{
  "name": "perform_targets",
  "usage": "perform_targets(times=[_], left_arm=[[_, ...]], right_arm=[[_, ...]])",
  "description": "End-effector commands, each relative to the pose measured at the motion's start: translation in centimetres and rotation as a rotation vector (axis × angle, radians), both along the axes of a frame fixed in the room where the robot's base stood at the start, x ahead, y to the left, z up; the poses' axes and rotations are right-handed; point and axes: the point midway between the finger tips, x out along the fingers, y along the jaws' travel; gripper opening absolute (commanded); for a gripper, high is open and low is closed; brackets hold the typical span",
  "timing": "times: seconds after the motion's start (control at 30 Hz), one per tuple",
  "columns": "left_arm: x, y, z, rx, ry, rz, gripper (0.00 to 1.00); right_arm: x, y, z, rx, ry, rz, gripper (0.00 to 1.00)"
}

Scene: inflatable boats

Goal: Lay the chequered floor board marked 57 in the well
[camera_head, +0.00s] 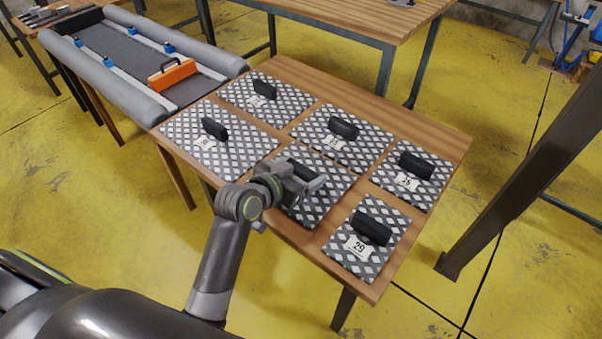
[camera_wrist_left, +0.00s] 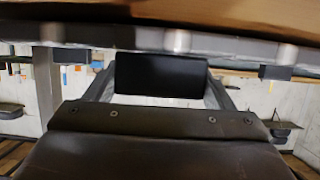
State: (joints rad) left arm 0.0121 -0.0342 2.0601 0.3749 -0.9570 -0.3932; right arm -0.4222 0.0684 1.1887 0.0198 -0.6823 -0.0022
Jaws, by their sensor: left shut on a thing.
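My left gripper (camera_head: 308,184) is shut on the black handle (camera_wrist_left: 160,75) of a chequered floor board (camera_head: 312,207) in the front middle of the wooden table. The gripper and wrist cover much of this board, and its number is hidden. I cannot tell whether it is raised off the table. The well (camera_head: 118,47) is the dark floor between the grey tubes of the inflatable boat (camera_head: 218,58) at the upper left. My right gripper is not in view.
Several other chequered boards with black handles lie around it, among them one marked 29 (camera_head: 378,238). An orange block (camera_head: 172,75) with a black handle sits in the boat. White rails (camera_head: 157,88) with blue fittings run along the well. A dark post (camera_head: 530,160) stands at right.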

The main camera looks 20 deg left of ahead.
Motion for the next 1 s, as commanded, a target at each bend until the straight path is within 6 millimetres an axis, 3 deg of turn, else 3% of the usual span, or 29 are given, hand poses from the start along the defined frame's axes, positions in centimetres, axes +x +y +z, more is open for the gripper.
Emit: perform_targets(times=[0.4, 0.43, 0.6, 1.0], left_arm=[[0.02, -0.03, -0.46, -0.001, -0.002, 0.0, 0.43], [-0.01, -0.02, -0.59, -0.001, 0.001, 0.0, 0.77], [-0.01, -0.01, -0.52, 0.0, 0.001, 0.0, 0.98], [-0.34, 0.15, 0.0, 0.0, 0.0, 0.001, 0.98]], right_arm=[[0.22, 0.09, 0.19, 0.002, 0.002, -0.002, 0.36], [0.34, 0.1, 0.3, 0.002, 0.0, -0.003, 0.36], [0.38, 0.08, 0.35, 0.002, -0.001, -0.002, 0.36], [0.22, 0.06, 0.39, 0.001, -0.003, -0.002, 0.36]])
